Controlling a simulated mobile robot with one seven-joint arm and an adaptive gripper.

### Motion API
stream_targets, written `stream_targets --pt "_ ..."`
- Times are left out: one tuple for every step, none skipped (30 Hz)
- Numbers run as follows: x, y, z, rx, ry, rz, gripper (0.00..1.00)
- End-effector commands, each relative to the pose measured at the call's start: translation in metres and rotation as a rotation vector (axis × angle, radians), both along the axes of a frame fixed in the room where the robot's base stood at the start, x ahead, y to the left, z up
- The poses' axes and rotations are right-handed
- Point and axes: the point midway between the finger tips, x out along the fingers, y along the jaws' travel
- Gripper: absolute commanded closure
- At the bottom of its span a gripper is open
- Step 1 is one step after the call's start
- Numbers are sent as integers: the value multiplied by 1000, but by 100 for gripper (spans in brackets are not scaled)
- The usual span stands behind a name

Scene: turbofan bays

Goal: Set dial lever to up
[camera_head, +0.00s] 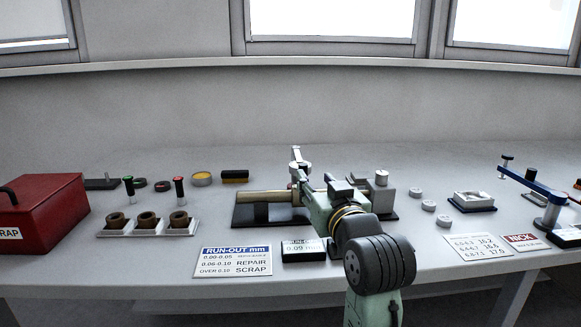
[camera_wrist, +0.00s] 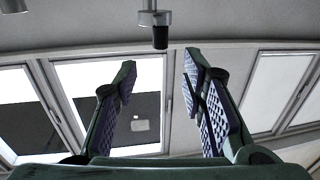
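The run-out fixture (camera_head: 262,217) stands mid-bench, a dark base carrying a brass-coloured shaft (camera_head: 262,197). A pale dial stand (camera_head: 298,163) rises behind my gripper; its lower part is hidden by my arm. I cannot clearly make out the lever's position. In the wrist view, a metal rod with a black tip (camera_wrist: 160,37) hangs at the top centre, beyond the fingertips and between their lines; it may be the lever. My gripper (camera_wrist: 160,74) is open with nothing between its fingers. In the head view my gripper (camera_head: 316,183) is at the fixture, partly hidden by my wrist.
A run-out display (camera_head: 304,250) and a RUN-OUT sign (camera_head: 233,261) stand in front. A red scrap box (camera_head: 42,212) and a tray of brown rings (camera_head: 148,231) are left. Small grey discs (camera_head: 428,205) and a blue-armed device (camera_head: 533,185) are right.

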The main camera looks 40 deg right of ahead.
Motion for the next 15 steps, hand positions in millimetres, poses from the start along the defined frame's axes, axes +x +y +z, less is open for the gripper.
stream_targets --pt "6 -2 1 0 1 2 62" --pt "10 -3 2 1 1 2 62" --pt "17 -6 1 1 2 2 62" --pt "22 -7 2 -1 1 3 62" --pt "27 -10 2 1 2 3 62" --pt "35 -13 3 0 1 2 62" --pt "40 -15 2 1 2 2 62" --pt "46 -17 2 0 1 3 62" --pt "53 -20 2 1 2 3 62" --pt "58 -22 3 0 0 2 62" --pt "63 -25 2 0 1 2 62" --pt "70 -27 2 -1 0 3 62" --pt "74 -28 2 -1 1 3 62" --pt "77 -30 2 0 0 3 62" --pt "82 -32 2 0 -1 2 62"
